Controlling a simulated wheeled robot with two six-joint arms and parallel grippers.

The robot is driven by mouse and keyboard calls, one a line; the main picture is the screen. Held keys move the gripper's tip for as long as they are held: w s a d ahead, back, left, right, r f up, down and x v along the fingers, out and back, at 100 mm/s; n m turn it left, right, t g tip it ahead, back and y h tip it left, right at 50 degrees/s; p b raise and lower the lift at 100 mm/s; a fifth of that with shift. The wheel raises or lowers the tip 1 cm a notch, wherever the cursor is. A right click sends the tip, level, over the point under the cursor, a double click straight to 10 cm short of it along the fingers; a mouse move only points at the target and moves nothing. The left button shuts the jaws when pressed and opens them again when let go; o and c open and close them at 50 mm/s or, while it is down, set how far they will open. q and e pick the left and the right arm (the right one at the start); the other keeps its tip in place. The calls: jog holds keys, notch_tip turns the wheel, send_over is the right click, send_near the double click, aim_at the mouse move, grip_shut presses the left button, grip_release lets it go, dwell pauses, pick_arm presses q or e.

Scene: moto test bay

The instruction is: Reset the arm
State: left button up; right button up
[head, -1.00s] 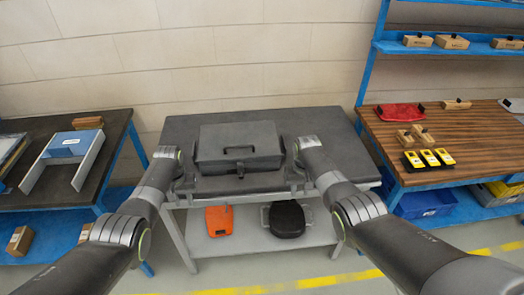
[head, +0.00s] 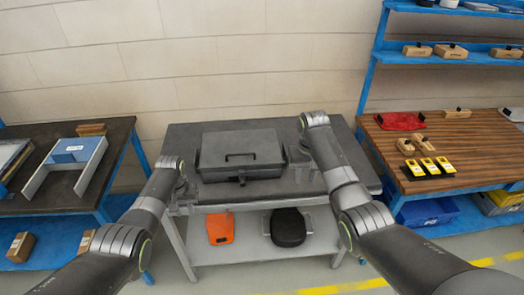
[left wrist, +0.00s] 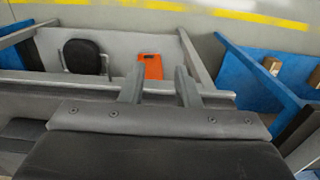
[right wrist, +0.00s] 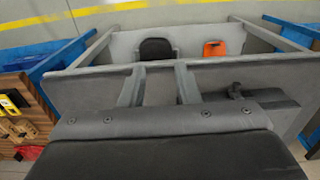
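My left gripper (head: 184,208) is at the front left edge of the middle table; the left wrist view shows its two fingers (left wrist: 160,88) apart with nothing between them. My right gripper (head: 304,172) is over the table's right part, right of the dark grey case; its fingers (right wrist: 158,88) are also apart and empty in the right wrist view. The dark grey case (head: 240,148) lies shut on the table, handle and latch to the front, between both grippers. Neither gripper holds it.
The middle table (head: 190,136) has a lower shelf with an orange item (head: 220,229) and a black seat-like item (head: 288,227). A dark-topped bench (head: 40,205) stands left. A wooden-topped bench (head: 480,150) with yellow devices (head: 427,168) stands right. The table strip behind the case is clear.

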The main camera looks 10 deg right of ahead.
jog(key=shift+w+r, duration=0.1)
jog(key=shift+r, duration=0.2)
